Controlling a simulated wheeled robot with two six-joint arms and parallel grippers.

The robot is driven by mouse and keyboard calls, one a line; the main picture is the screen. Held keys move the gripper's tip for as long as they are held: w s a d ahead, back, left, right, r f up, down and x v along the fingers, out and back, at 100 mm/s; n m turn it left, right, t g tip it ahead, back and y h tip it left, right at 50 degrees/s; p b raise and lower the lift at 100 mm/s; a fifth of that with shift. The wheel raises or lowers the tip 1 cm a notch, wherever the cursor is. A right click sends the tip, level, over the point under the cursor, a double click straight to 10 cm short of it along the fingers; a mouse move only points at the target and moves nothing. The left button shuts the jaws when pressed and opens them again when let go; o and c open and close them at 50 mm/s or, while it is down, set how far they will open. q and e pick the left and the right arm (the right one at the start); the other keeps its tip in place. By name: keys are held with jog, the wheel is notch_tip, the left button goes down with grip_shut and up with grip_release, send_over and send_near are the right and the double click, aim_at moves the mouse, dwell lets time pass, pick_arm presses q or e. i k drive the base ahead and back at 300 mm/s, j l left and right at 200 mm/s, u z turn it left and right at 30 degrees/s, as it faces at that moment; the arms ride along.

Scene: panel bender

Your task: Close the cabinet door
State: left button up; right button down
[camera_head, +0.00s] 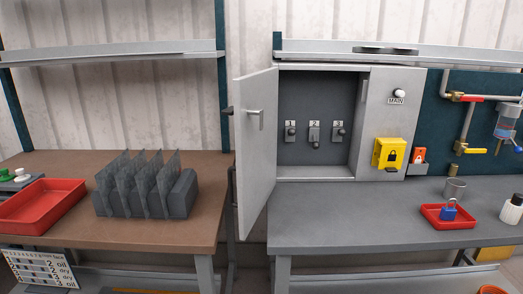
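The grey cabinet (318,168) stands against the wall at the back of the right-hand bench. Its door (255,150) is hinged on the left and stands wide open, swung out toward me, with a small handle (256,118) near its upper part. Inside the cabinet are three switches (314,132) labelled 1, 2 and 3. Neither of my grippers shows in the head view.
A brown bench (150,225) at left holds a red tray (42,205) and a dark rack of upright plates (147,188). The grey bench (350,215) holds a red tray with a blue padlock (449,210). Its surface before the cabinet is clear.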

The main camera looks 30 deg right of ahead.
aim_at(256, 149)
jog(key=i+j+z, duration=0.1)
jog(key=z, duration=0.3)
jog(key=j+z, duration=0.15)
jog(key=z, duration=0.2)
jog(key=i+j+z, duration=0.1)
jog(key=z, duration=0.3)
jog(key=j+z, duration=0.8)
jog(key=j, duration=1.1)
jog(key=i, duration=0.4)
